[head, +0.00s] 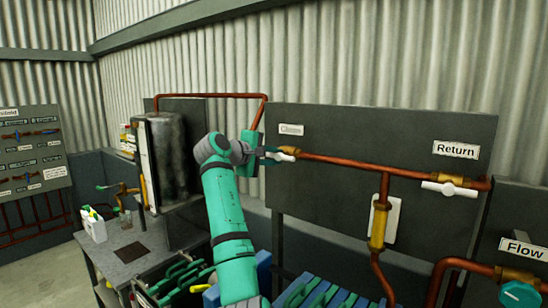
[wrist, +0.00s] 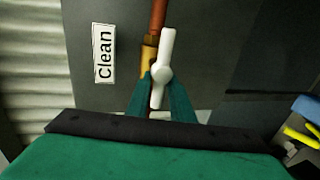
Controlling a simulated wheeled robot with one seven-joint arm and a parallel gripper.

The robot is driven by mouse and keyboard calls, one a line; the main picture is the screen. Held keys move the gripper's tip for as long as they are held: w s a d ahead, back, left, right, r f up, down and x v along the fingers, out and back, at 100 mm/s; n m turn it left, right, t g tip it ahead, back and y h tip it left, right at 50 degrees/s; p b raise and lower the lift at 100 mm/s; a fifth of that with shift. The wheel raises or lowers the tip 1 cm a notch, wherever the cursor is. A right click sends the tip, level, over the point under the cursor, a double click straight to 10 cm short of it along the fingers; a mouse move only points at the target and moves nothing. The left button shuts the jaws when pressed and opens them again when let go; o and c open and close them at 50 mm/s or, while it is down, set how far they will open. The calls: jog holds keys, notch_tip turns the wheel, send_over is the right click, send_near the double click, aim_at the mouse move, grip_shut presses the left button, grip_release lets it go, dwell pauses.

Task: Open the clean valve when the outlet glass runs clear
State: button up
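The clean valve has a white lever handle (wrist: 163,72) on a brass body (wrist: 148,55), beside the "Clean" label (wrist: 103,53). The handle lies nearly along the pipe, slightly tilted. In the head view, my gripper (head: 273,154) is at this valve, on the left of the dark panel. In the wrist view, my gripper's fingers (wrist: 160,98) are close together on both sides of the handle's lower half and appear shut on it. An amber cylinder (head: 379,225) on the vertical pipe may be the outlet glass; it looks yellow-brown.
The return valve (head: 449,189) sits at the panel's right, its white handle along the pipe. A teal flow knob (head: 519,295) is at the lower right. A grey bench (head: 120,250) and a dark tank (head: 165,160) stand to the left. Green and blue crates lie below my arm.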

jog(key=v, duration=1.1)
jog(key=shift+w+d, duration=0.1)
jog(key=shift+w, duration=0.05)
